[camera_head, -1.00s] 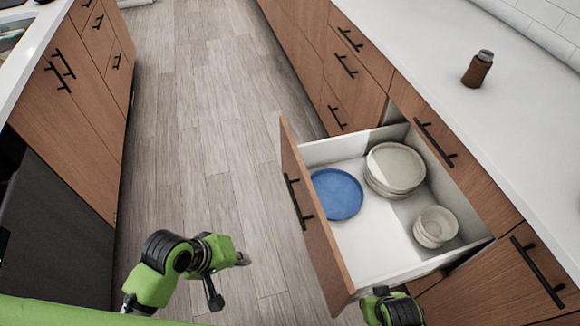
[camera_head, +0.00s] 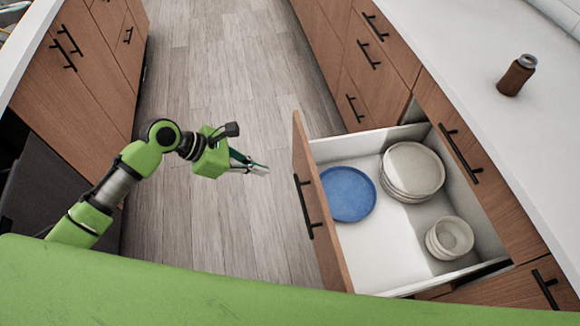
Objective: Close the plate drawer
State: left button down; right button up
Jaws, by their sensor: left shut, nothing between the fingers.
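The plate drawer (camera_head: 323,205) stands pulled out from the right-hand counter, its wooden front facing left with a black bar handle (camera_head: 304,207). Inside lie a blue plate (camera_head: 347,194), a stack of cream plates (camera_head: 413,170) and a stack of small bowls (camera_head: 450,237). My left gripper (camera_head: 262,170) is shut and empty, left of the drawer front and apart from it, pointing right. My right gripper does not show.
A white counter (camera_head: 545,130) with a brown bottle (camera_head: 516,75) runs along the right. Another wooden cabinet (camera_head: 85,60) stands on the left. The wood floor (camera_head: 225,75) between them is clear.

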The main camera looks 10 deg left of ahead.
aim_at(310, 179)
pick_arm(q)
jog(key=x, duration=0.9)
jog(key=shift+d+f+b, duration=0.15)
jog(key=shift+d+b, duration=0.1)
jog(key=shift+b, duration=0.1)
jog(key=shift+w+d, duration=0.25)
jog(key=shift+d, duration=0.4)
jog(key=shift+w+d, duration=0.2)
jog(key=shift+d, duration=0.45)
jog(key=shift+w+d, duration=0.25)
jog(key=shift+d, duration=0.35)
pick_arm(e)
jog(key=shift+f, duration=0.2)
pick_arm(q)
jog(key=shift+p, duration=0.35)
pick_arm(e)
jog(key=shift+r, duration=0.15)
